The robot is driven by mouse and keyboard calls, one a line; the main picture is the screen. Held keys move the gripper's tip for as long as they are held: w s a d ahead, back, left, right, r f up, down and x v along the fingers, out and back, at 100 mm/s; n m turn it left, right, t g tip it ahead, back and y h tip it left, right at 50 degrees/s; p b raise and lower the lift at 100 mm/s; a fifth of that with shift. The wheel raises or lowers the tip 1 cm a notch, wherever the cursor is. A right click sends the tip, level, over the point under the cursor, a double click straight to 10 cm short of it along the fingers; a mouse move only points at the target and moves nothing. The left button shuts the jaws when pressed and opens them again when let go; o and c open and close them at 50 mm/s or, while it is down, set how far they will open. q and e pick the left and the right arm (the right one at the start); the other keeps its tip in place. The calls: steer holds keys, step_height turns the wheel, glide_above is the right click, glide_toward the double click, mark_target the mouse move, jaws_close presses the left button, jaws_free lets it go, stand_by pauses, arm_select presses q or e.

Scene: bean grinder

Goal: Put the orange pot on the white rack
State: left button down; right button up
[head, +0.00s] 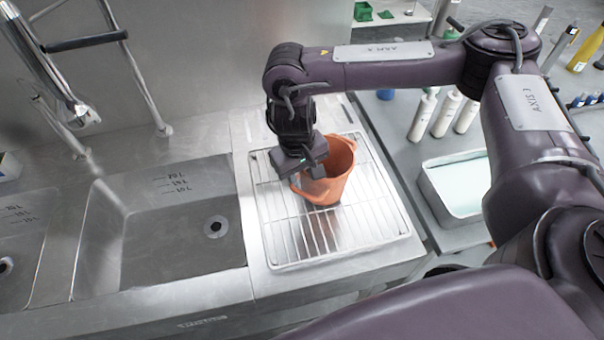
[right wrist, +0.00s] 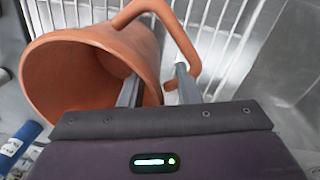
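My right gripper (head: 305,172) is at the pot's handle side, fingers pointing down. In the right wrist view, its two fingers (right wrist: 158,88) stand apart, one by the pot's wall (right wrist: 90,62) and one by the lower end of the looped handle (right wrist: 183,38). The fingertips are partly hidden. My left gripper is not in view.
A steel sink (head: 180,250) is left of the rack, with a tap (head: 45,65) behind it. White bottles (head: 424,115) and a pale tray (head: 455,185) stand on the right counter. My right arm spans the upper right. The rack's front is clear.

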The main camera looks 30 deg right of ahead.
steer(key=shift+w+r, duration=0.1)
steer(key=shift+r, duration=0.4)
step_height(320, 180, up, 11)
steer(key=a+p, duration=0.1)
steer(key=shift+r, duration=0.15)
stand_by(0.4)
